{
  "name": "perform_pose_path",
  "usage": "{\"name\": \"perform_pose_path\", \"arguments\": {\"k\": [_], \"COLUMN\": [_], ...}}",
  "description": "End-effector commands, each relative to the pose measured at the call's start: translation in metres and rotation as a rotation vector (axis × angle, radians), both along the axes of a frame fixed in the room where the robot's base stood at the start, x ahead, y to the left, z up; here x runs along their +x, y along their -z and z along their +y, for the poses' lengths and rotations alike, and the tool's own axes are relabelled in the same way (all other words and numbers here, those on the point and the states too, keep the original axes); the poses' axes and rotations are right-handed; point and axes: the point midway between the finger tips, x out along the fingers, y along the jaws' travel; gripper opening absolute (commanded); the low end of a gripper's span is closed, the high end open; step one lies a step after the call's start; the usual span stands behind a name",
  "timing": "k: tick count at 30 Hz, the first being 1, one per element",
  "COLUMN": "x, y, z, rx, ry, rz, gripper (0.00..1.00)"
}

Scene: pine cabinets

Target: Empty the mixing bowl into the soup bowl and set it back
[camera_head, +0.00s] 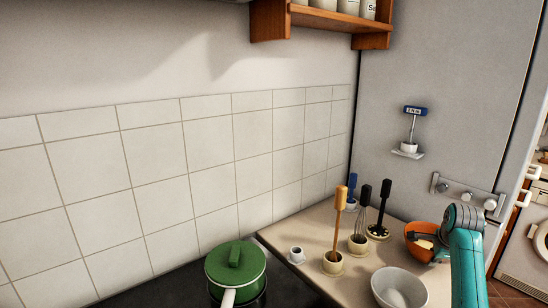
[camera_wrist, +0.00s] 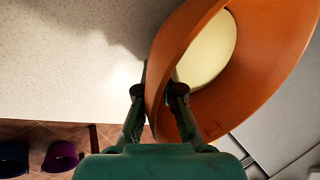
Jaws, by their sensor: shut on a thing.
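The orange mixing bowl (camera_head: 411,246) is at the right of the counter in the head view, behind the white bowl. It also fills the upper right of the wrist view (camera_wrist: 275,85), with a pale yellow content (camera_wrist: 207,50) inside. My gripper (camera_wrist: 160,92) is shut on its rim, one finger on each side of the wall. I cannot tell whether the bowl touches the counter. The white bowl (camera_head: 398,288), apparently the soup bowl, stands on the counter in front of it and looks empty. My teal arm hides part of the orange bowl's right side in the head view.
Utensils stand in small holders (camera_head: 332,264) left of the bowls, with a small white cup (camera_head: 296,255) nearby. A green lidded pot (camera_head: 236,268) is on the dark stove at left.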

Motion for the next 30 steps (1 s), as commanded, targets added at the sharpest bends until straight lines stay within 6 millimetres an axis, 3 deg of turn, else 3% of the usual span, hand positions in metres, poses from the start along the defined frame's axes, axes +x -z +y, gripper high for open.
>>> {"name": "perform_pose_path", "arguments": {"k": [14,30], "x": [0.000,0.000], "y": [-0.005,-0.035], "z": [0.000,0.000], "rx": [-0.001,-0.001], "ry": [0.000,0.000], "rz": [-0.002,-0.002], "gripper": [0.00,0.00]}}
